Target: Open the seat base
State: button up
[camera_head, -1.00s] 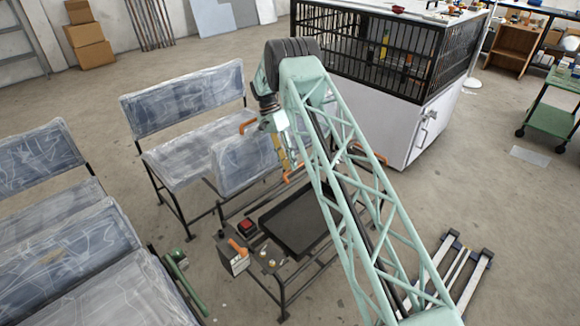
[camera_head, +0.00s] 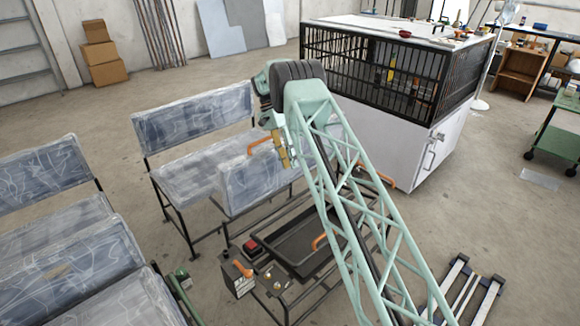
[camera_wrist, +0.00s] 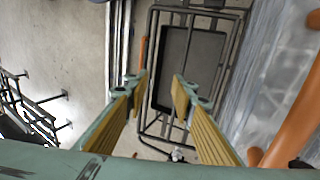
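The seat unit has a dark tubular frame with a black tray-like panel (camera_head: 290,243) in it. The panel also shows in the wrist view (camera_wrist: 190,68). A seat cushion in clear plastic (camera_head: 250,182) stands tilted up behind the panel; I cannot tell which part is called the seat base. An orange handle (camera_head: 318,242) shows at the panel's right side. My gripper (camera_wrist: 158,94) is open, its yellow-padded fingers apart with nothing between them. In the head view its fingers (camera_head: 283,155) show beside the cushion, above the frame, partly hidden by my arm.
Orange handles stand behind the cushion (camera_head: 262,143) and right of my arm (camera_head: 375,172). A control box with an orange lever (camera_head: 240,275) is at the front left. Plastic-wrapped seats (camera_head: 195,140) stand left and behind. A white cabinet with a black cage (camera_head: 385,140) stands behind right.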

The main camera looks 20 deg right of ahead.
jog(key=shift+r, duration=0.1)
dwell(0.4)
jog(key=s+a+r+n+t, duration=0.15)
jog(key=s+r, duration=0.25)
jog(key=r, duration=0.8)
jog(key=s+a+r+n+t, duration=0.15)
jog(key=s+r, duration=0.25)
jog(key=r, duration=0.8)
jog(key=s+a+r+n+t, duration=0.1)
jog(key=s+a+r+n, duration=0.1)
jog(key=s+r, duration=0.6)
jog(key=s+a+r+n, duration=0.2)
jog(key=s+a+r, duration=0.1)
jog(key=s+r, duration=0.55)
jog(key=s+a+r+n+t+y, duration=0.1)
jog(key=s+r+n, duration=0.15)
jog(key=s, duration=0.85)
jog(key=s+a+r+n+t, duration=0.1)
jog(key=s+a+r+t, duration=0.15)
jog(key=s, duration=0.95)
jog(key=s+a+f+n, duration=0.1)
jog(key=s+f, duration=0.1)
jog(key=s, duration=0.9)
jog(key=s+f+n+t+y, duration=0.1)
jog(key=s+f+n, duration=0.1)
jog(key=s, duration=0.8)
jog(key=shift+s+a+f, duration=0.4)
jog(key=shift+f, duration=0.45)
